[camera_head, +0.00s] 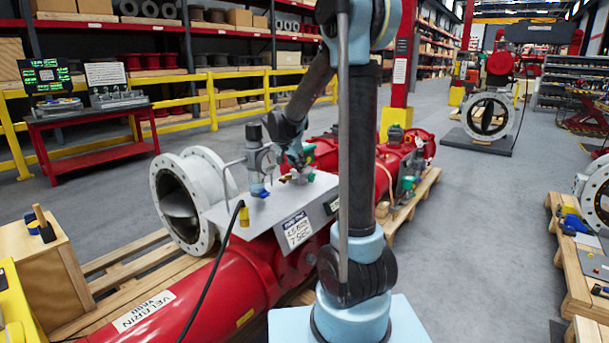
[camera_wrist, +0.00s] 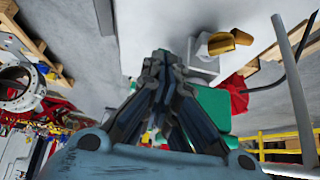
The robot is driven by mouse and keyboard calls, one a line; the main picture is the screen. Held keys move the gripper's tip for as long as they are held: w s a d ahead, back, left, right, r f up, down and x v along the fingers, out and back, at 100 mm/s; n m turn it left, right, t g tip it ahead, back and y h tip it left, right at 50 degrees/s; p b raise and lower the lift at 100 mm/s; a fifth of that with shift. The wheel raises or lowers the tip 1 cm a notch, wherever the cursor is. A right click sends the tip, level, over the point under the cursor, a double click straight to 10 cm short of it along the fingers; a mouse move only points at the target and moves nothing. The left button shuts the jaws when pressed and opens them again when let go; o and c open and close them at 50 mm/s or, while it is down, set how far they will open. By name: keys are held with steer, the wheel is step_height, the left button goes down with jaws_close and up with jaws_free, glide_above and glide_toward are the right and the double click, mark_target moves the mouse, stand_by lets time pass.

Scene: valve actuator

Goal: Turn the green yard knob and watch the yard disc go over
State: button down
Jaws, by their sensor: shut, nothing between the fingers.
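My gripper (camera_head: 297,163) is low over the grey control panel (camera_head: 232,212) on the red actuator, beside the gauge and regulator. In the wrist view its dark fingers (camera_wrist: 160,62) are together and empty. Small green parts (camera_head: 311,177) show close to the fingertips; I cannot tell which is the yard knob, or whether the fingers touch it. A large green surface (camera_wrist: 214,105) lies behind the fingers in the wrist view. The white flanged valve (camera_head: 160,200) at left holds a grey disc (camera_head: 180,208), seen at an angle. I cannot tell whether it is the yard disc.
The red actuator body (camera_head: 225,285) lies on a wooden pallet (camera_head: 130,262). A red bench (camera_head: 93,140) and yellow railing (camera_head: 212,104) stand behind. Another flanged valve (camera_head: 488,117) stands far right. The right aisle floor is open.

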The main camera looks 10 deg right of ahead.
mark_target(312, 177)
steer(key=x, duration=0.9)
steer(key=shift+d, duration=0.1)
